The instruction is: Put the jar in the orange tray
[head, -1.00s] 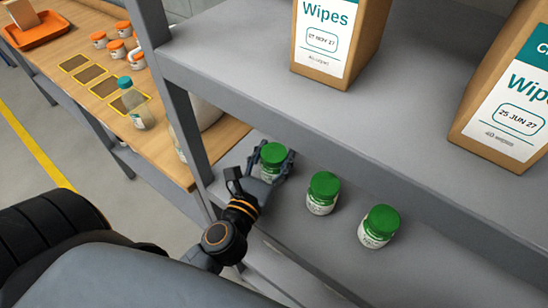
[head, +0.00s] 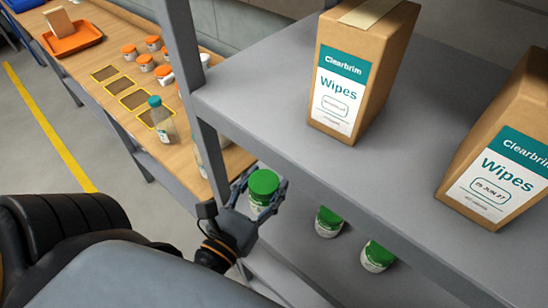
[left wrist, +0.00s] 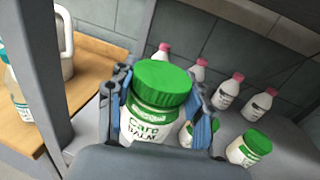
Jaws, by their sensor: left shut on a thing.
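A white jar with a green lid (head: 263,186) is between the fingers of my left gripper (head: 262,197), which is shut on it near the shelf's front post. In the left wrist view the jar (left wrist: 155,100) is upright and its label reads "Care Balm". The orange tray (head: 90,38) is on the wooden bench at the far upper left; a brown and white box stands in it. My right gripper is not seen.
Two more green-lidded jars (head: 328,221) (head: 377,256) stand on the lower shelf. Wipes boxes (head: 357,75) stand on the upper shelf (head: 250,95). A grey post (head: 185,70) stands between shelf and bench. Orange-lidded jars (head: 146,62) and a teal-capped bottle (head: 161,121) occupy the bench.

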